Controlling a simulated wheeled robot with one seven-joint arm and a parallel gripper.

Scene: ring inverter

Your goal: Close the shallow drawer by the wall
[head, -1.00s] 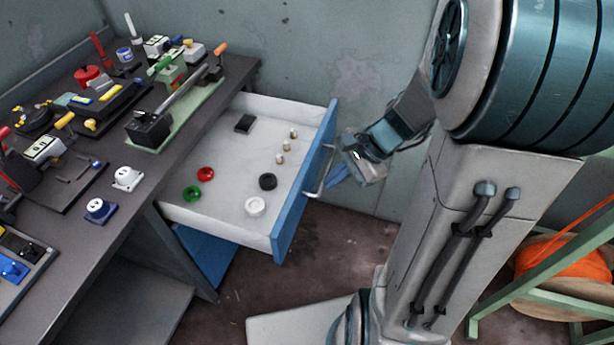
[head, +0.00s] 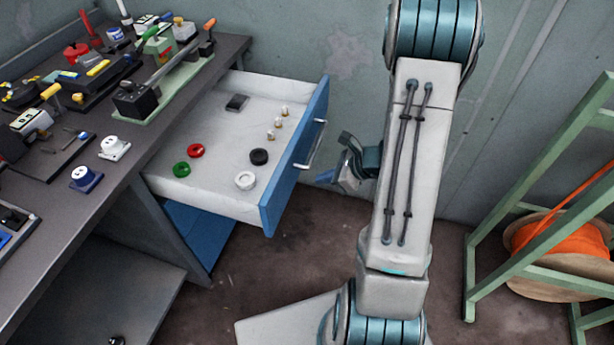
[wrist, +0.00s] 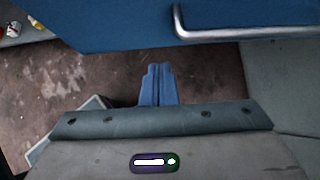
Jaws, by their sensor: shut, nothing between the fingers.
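The shallow drawer (head: 215,199) is pulled out from under the workbench, with a blue front (head: 292,160) and a silver bar handle (head: 313,146). Inside lie red, green, black and white rings, several small knobs and a dark block. My gripper (head: 326,176) is to the right of the drawer front, near the handle and apart from it. In the wrist view, the blue fingers (wrist: 158,72) are together and empty, pointing at the blue front (wrist: 130,22). The handle (wrist: 240,34) is ahead and to the right of the fingertips. My forearm partly hides the wrist in the head view.
The workbench (head: 140,165) holds switches and sockets on the left. The grey wall (head: 345,90) stands behind the drawer. A green rack (head: 535,165) with an orange cable spool (head: 560,240) is at the right. Bare floor (head: 270,270) lies below the drawer front.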

